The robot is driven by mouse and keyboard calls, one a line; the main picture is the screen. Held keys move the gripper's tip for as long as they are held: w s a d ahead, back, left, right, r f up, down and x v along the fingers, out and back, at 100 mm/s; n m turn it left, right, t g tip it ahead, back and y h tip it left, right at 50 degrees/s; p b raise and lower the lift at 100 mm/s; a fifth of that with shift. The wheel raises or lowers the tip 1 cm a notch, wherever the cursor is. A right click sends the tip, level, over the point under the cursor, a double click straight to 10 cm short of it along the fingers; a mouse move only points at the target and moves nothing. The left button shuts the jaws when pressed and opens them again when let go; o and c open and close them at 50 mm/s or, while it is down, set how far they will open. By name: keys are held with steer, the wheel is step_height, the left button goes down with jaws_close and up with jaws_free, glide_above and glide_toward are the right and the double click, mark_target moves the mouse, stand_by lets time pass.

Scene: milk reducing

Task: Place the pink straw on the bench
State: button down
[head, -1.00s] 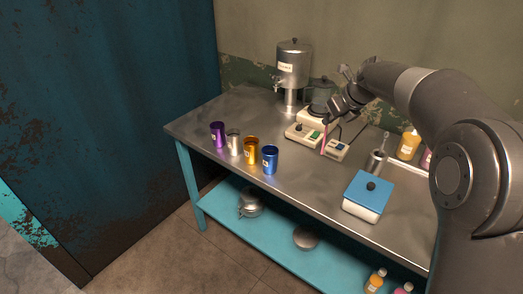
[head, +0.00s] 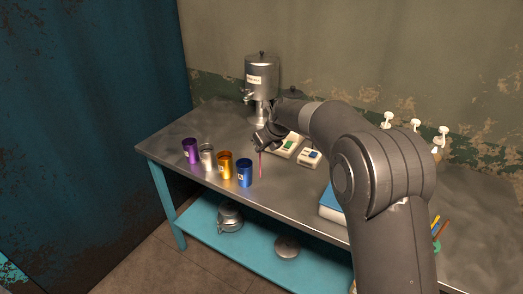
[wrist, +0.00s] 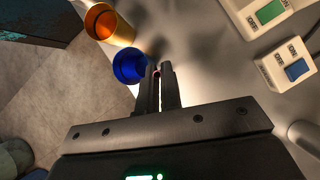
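The pink straw (head: 261,165) hangs roughly upright from my gripper (head: 262,147) in the head view. In the wrist view the two fingers (wrist: 159,70) are nearly together, with a small pinkish end of the straw (wrist: 157,71) between their tips. The straw is seen almost end-on there. The bench (head: 290,200) has a bare grey metal top. The straw is over it, just right of the blue cup; I cannot tell whether its lower end touches the top.
Purple (head: 190,150), silver (head: 208,156), orange (head: 225,165) and blue (head: 244,173) cups stand in a row on the left. Two switch boxes (head: 309,159) and a metal dispenser (head: 261,80) are behind. A blue-lidded box (head: 331,205) is partly hidden by my arm.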

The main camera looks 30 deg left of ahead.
steer(key=shift+f, duration=0.8)
steer(key=c, duration=1.6)
jaws_free()
steer(key=v, duration=1.2)
steer(key=shift+r, duration=0.25)
